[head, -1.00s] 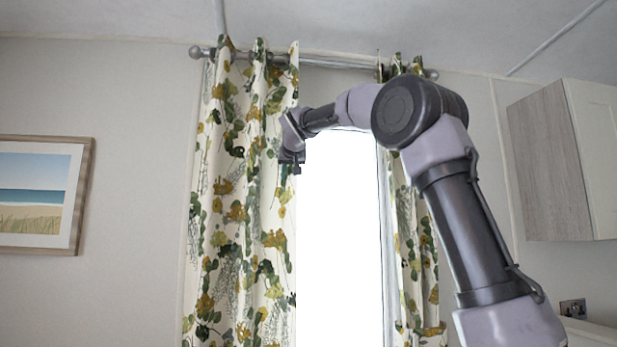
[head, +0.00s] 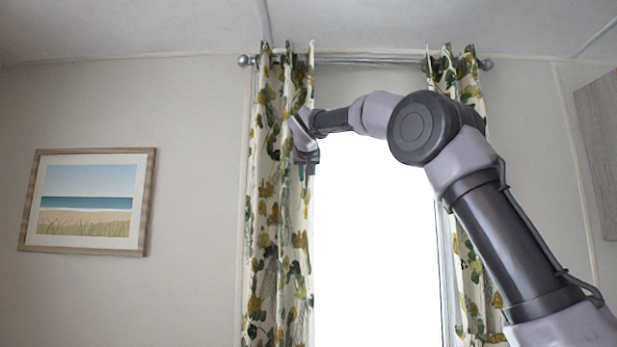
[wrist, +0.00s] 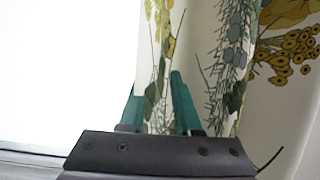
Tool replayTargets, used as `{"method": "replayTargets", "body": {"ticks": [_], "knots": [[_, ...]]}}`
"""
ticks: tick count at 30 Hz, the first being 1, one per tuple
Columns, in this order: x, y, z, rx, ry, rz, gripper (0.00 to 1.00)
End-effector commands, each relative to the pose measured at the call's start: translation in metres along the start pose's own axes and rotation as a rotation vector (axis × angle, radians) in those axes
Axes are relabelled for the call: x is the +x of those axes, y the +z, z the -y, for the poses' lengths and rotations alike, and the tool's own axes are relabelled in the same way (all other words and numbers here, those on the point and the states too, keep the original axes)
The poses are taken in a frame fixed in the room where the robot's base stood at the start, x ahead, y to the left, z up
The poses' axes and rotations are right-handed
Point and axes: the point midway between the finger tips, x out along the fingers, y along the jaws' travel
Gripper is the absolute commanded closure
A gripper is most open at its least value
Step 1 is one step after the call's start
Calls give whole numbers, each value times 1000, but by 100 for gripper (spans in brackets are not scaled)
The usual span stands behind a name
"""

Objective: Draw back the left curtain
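The left curtain (head: 275,230), white with green and yellow leaf print, hangs bunched in folds from the rod (head: 365,61) at the left side of the bright window. My gripper (head: 306,170) is at its inner edge, in the upper part of the cloth. In the wrist view, the curtain (wrist: 225,60) passes between the two teal fingers of my gripper (wrist: 156,88), one finger in front of the cloth and one partly hidden behind its edge. The gripper is shut on this fold. The exact contact is partly hidden by the gripper body.
The right curtain (head: 468,250) hangs at the window's right side, partly behind my arm. The window (head: 375,250) is bare between the curtains. A framed beach picture (head: 88,202) hangs on the left wall. A wall cabinet (head: 600,150) is at the far right.

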Motion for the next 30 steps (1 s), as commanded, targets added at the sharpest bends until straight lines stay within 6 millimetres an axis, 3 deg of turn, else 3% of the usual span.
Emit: {"method": "replayTargets", "body": {"ticks": [14,24,30], "knots": [[-8,0,0,0,-1,-1,43],[-72,0,1,0,-4,-1,43],[-100,0,1,-1,-2,-1,43]]}}
